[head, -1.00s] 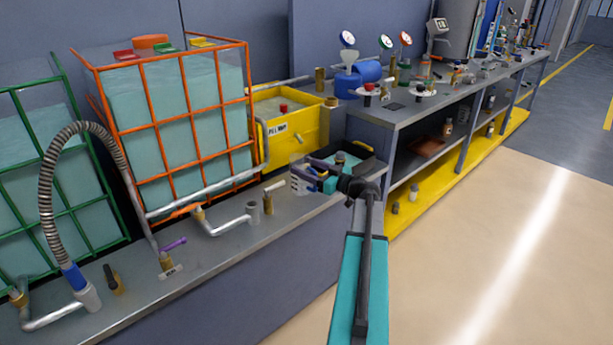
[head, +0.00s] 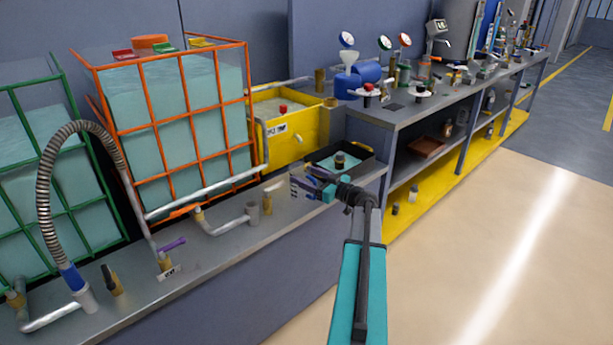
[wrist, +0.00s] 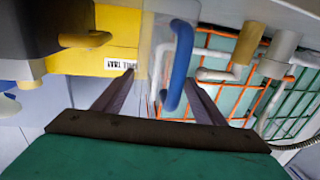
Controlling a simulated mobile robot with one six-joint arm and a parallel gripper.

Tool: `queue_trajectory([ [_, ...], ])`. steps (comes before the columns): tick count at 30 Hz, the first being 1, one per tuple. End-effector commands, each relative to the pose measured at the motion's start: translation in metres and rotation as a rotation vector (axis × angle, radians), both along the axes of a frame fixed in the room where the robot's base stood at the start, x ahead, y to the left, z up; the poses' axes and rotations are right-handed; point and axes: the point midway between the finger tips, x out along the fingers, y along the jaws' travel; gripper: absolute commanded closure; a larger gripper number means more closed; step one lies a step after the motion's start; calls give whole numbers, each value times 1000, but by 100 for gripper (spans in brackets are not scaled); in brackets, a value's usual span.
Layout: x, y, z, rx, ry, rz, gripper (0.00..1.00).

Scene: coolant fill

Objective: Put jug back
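The jug (head: 297,184) is a clear, see-through vessel with a blue handle. It is near the right end of the grey bench in the head view, partly covered by my gripper (head: 318,182). In the wrist view the blue handle (wrist: 180,65) lies between the two spread dark fingers of my gripper (wrist: 160,80), closer to the right finger. There is a gap to the left finger, so the gripper looks open around the handle. The jug's clear wall (wrist: 156,40) shows beyond the handle. Whether its base touches the bench is hidden.
A black tray (head: 372,155) with a dark-capped bottle (head: 340,161) sits just behind my gripper. A yellow bin (head: 308,125) and an orange-framed tank (head: 180,130) stand at the back. Pipes and valves line the bench (head: 130,300). The floor at right is clear.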

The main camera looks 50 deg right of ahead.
Motion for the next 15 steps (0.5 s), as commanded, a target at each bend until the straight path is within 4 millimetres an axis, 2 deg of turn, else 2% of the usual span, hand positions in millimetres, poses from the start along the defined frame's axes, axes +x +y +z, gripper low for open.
queue_trajectory([
  [1, 0, 0, 0, 0, 0, 0, 26],
  [2, 0, 0, 0, 0, 0, 0, 21],
  [15, 0, 1, 1, -1, 0, 1, 21],
])
